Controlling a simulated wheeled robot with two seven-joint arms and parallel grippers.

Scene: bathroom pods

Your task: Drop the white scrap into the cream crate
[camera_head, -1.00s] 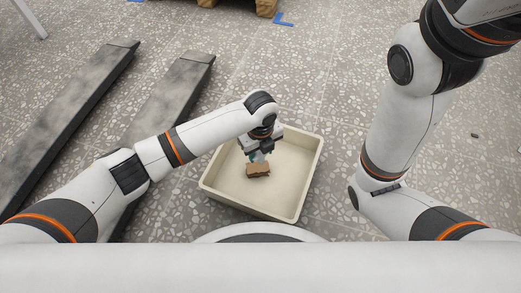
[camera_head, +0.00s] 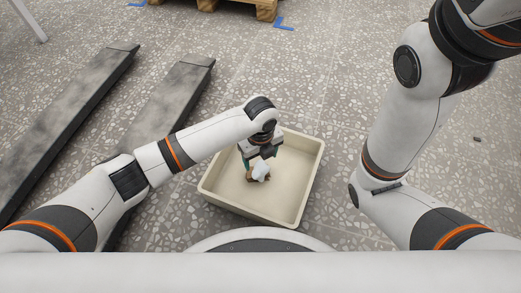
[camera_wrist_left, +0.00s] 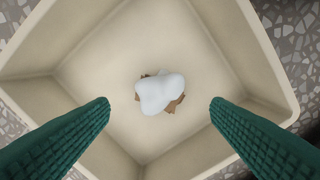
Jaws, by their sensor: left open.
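The white scrap (camera_head: 261,171) shows below my left gripper (camera_head: 257,162), inside the outline of the cream crate (camera_head: 305,190). In the left wrist view the scrap (camera_wrist_left: 160,92) is a smooth white lump over a brown piece (camera_wrist_left: 172,105), which it mostly covers. My left gripper's green fingers are wide apart on either side, clear of the scrap. I cannot tell whether the scrap is resting on the brown piece or still above it. My right gripper is out of view.
The crate's walls surround the gripper; its right part is bare. Two long dark grey beams (camera_head: 75,115) lie on the speckled floor at the left. A wooden pallet (camera_head: 225,8) stands at the far top. The floor beyond the crate is open.

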